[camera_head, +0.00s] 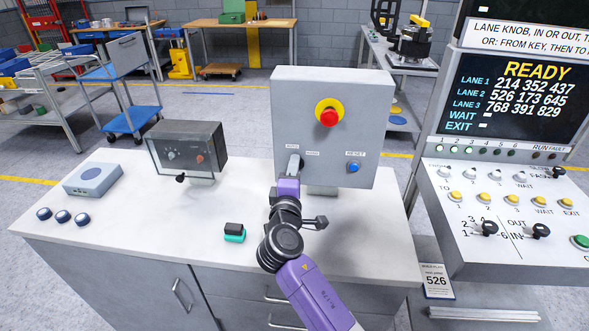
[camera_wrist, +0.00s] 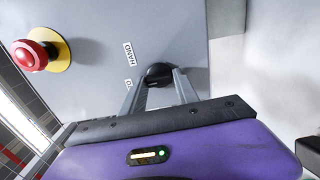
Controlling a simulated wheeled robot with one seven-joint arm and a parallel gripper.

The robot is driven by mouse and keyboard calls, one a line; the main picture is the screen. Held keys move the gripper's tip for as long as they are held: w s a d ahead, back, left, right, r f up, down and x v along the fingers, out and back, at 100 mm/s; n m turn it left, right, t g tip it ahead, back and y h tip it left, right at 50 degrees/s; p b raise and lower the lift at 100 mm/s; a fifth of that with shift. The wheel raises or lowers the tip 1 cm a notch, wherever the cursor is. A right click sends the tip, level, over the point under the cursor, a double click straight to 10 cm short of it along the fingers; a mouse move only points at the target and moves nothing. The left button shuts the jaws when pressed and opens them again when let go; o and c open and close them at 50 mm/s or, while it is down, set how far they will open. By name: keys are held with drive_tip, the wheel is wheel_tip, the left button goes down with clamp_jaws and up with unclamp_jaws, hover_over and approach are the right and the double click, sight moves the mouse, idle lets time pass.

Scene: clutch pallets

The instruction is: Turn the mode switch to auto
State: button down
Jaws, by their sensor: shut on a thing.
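The mode switch is a black knob (camera_wrist: 158,72) on the front of a grey control box (camera_head: 290,100). In the wrist view my gripper (camera_wrist: 160,82) has its two metal fingers on either side of the knob, shut on it. A HAND label (camera_wrist: 129,54) sits beside the knob, and a second label (camera_wrist: 128,84) is partly hidden by a finger. In the head view my gripper (camera_head: 294,164) reaches the box's lower left front, below small labels, and mostly hides the knob. Which way the knob points is not clear.
A red emergency button (camera_head: 329,117) on a yellow disc and a blue button (camera_head: 353,168) share the box front. On the white bench (camera_head: 130,215) are a dark meter box (camera_head: 187,148), a blue-grey box (camera_head: 93,179) and a small black-and-green block (camera_head: 234,232). A console (camera_head: 500,215) stands right.

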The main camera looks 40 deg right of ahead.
idle(0.3)
drive_tip(key=c, duration=1)
unclamp_jaws()
drive_tip(key=b+v, duration=0.1)
drive_tip(key=v, duration=0.7)
drive_tip(key=shift+b, duration=0.4)
drive_tip(key=shift+w, duration=0.1)
